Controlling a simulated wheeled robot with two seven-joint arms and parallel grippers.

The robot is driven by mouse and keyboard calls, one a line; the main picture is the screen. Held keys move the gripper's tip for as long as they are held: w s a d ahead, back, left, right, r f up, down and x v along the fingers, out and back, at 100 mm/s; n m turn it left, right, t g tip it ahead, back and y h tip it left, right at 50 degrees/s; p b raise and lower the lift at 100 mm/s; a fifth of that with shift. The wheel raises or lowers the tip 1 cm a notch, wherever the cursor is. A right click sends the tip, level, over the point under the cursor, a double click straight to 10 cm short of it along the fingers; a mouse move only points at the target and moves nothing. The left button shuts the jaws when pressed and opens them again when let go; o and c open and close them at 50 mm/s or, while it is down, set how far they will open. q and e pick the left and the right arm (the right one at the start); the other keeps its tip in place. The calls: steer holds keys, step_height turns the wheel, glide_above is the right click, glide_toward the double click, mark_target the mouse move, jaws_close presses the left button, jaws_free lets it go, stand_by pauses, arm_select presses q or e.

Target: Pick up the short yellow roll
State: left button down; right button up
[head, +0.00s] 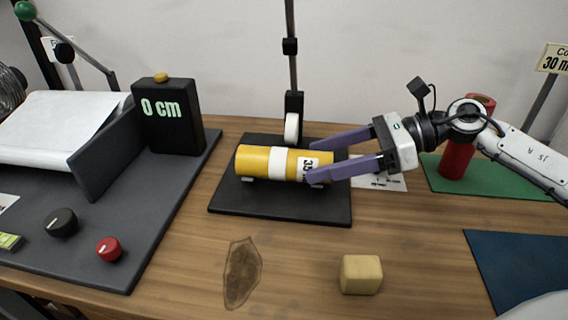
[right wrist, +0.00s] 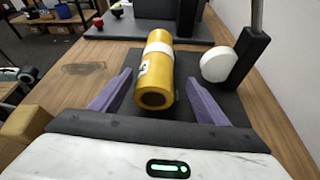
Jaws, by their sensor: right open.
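The short yellow roll (head: 252,161) lies on its side on a black base plate (head: 281,209). It has a white band around its middle and a label with dark print near its right end. My right gripper (head: 309,160) is open, its purple fingers reaching in from the right around the roll's right end. In the right wrist view the roll (right wrist: 154,79) lies between the two open fingers (right wrist: 152,88), with its hollow end facing the gripper. I cannot tell whether either finger touches it. My left gripper is not in view.
A post with a white wheel (head: 292,128) stands behind the roll. A dark machine with a "0 cm" display (head: 168,116) is at left. A red roll (head: 456,158) stands on a green mat (head: 437,181) at right. A yellowish block (head: 361,275) sits in front on the wooden table.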

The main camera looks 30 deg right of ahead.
mark_target(288, 164)
steer(key=shift+x, duration=1.15)
steer(key=shift+w+a+r, duration=0.1)
steer(key=shift+w+a, duration=0.1)
steer(key=shift+a, duration=0.2)
steer(key=x, duration=0.1)
steer(key=p+x, duration=0.1)
steer(key=x, duration=0.1)
steer(key=shift+a+r+p, duration=0.2)
steer(key=shift+a+p, duration=0.1)
steer(key=shift+a, duration=0.2)
steer(key=shift+w+a+f, duration=0.25)
steer(key=shift+a, duration=0.05)
steer(key=c, duration=1.3)
steer(key=shift+r, duration=0.1)
steer(key=shift+c, duration=0.8)
